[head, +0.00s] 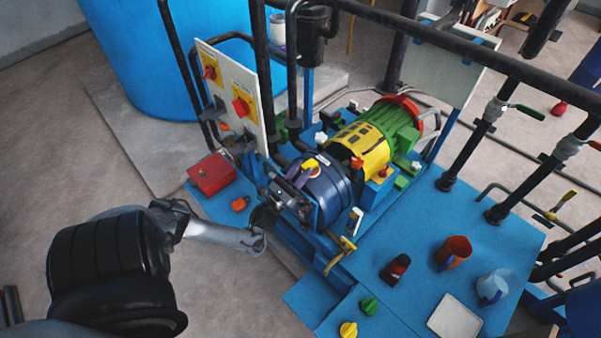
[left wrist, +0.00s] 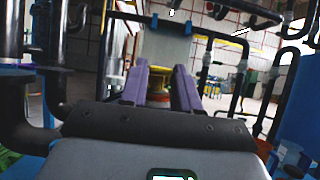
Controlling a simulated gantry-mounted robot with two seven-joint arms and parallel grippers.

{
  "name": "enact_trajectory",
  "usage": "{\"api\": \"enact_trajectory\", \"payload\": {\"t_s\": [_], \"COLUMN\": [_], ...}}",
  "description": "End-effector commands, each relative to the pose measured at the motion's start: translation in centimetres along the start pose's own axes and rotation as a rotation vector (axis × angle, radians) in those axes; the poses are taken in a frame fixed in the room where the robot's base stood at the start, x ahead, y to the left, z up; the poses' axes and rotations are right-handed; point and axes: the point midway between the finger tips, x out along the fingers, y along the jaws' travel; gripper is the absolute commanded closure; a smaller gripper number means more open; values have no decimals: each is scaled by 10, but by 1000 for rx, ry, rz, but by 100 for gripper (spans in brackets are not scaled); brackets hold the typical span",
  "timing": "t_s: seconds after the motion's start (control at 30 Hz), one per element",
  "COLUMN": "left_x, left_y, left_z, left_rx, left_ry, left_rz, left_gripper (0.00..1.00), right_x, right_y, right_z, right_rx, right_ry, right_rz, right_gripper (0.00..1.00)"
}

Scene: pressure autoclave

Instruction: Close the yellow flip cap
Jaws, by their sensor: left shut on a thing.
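The yellow flip cap (head: 311,162) is a small yellow piece on top of the dark blue cylinder (head: 325,190) in the head view. My left gripper (head: 302,173), with purple fingers, is at the cap and shut on it. In the left wrist view the two purple fingers (left wrist: 160,80) stand a little apart with yellow (left wrist: 159,73) showing between their tips. The fingers hide part of the cap, and its hinge cannot be made out. My right gripper is not in view.
A yellow and green motor (head: 375,145) sits just behind the cylinder. A white panel with red switches (head: 236,92) stands close on the left, and black pipes cross above. A red box (head: 211,173) is near my left arm. Cups (head: 454,252) stand on the blue deck at right.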

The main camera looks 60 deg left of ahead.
Motion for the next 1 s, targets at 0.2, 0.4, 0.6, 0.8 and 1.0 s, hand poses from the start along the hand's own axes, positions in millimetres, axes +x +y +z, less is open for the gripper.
{"api": "enact_trajectory", "payload": {"t_s": [0.2, 0.4, 0.6, 0.8, 1.0], "left_x": [2, 1, -4, -27, -62], "left_y": [0, 0, 0, 0, 0], "left_z": [2, 1, 0, -1, -1], "left_rx": [0, 0, -1, -1, -1], "left_ry": [-5, -3, 0, 2, 1], "left_rz": [0, 0, 1, 3, 4], "left_gripper": [51, 47, 47, 47, 47], "right_x": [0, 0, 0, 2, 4], "right_y": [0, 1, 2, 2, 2], "right_z": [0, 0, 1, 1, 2], "right_rx": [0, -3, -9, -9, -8], "right_ry": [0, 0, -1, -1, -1], "right_rz": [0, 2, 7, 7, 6], "right_gripper": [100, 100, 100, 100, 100]}}
